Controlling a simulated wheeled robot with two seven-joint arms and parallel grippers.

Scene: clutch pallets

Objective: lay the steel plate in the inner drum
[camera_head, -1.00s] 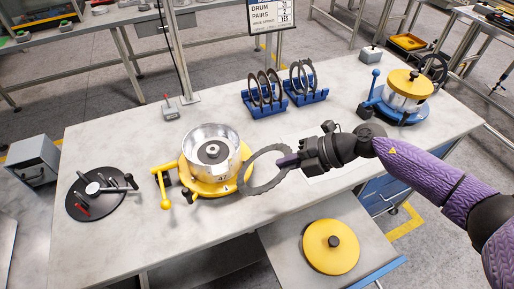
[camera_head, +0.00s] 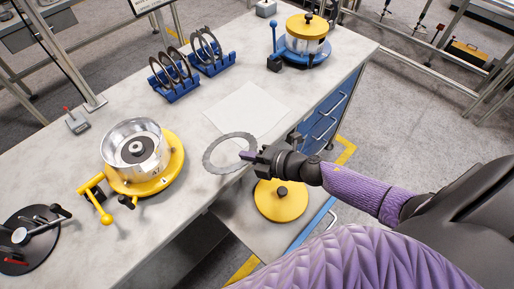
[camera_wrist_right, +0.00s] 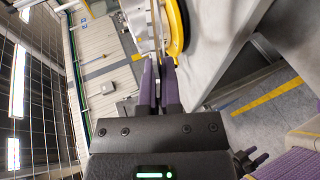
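The steel plate (camera_head: 209,153) is a thin grey ring with an open middle. My right gripper (camera_head: 246,155) is shut on its right edge and holds it nearly flat near the table's front edge. The height of the plate above the table is hard to tell. The inner drum (camera_head: 114,143) is a shiny silver bowl with a dark hub, on a yellow base (camera_head: 172,165) to the left, clearly apart from the plate. In the right wrist view my fingers (camera_wrist_right: 160,65) are close together, pointing toward a silver and yellow part. My left gripper is not in view.
Blue racks (camera_head: 180,90) with dark rings stand behind. A white sheet (camera_head: 250,108) lies on the table. A second drum with a yellow lid (camera_head: 306,24) is at the back right. A yellow disc (camera_head: 281,207) lies on a lower shelf. A black round tray (camera_head: 30,245) is at left.

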